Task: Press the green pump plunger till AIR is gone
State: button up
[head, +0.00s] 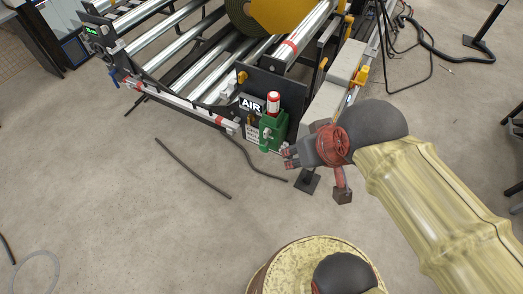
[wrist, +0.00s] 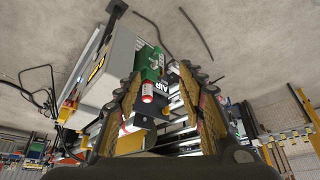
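The green pump (head: 272,132) is fixed at the front corner of the roller frame, with a red and white cylinder (head: 273,102) standing upright at its top. A black and white AIR sign (head: 252,105) is mounted just left of that cylinder and reads AIR. My gripper (head: 288,157) is just right of the pump and below the cylinder in the head view, seemingly apart from it. In the wrist view the fingers of my gripper (wrist: 160,72) are spread, and the green pump (wrist: 150,62) and red and white cylinder (wrist: 148,92) show between them. Nothing is held.
The roller frame (head: 165,50) carries a large turf roll with a yellow disc (head: 288,14). A grey beam (head: 328,98) runs behind my gripper. Dark hoses or rods (head: 190,168) lie on the floor. A round yellowish top (head: 285,262) is at the bottom. The concrete floor at left is mostly free.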

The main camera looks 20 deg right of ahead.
grip_shut()
dwell(1.6)
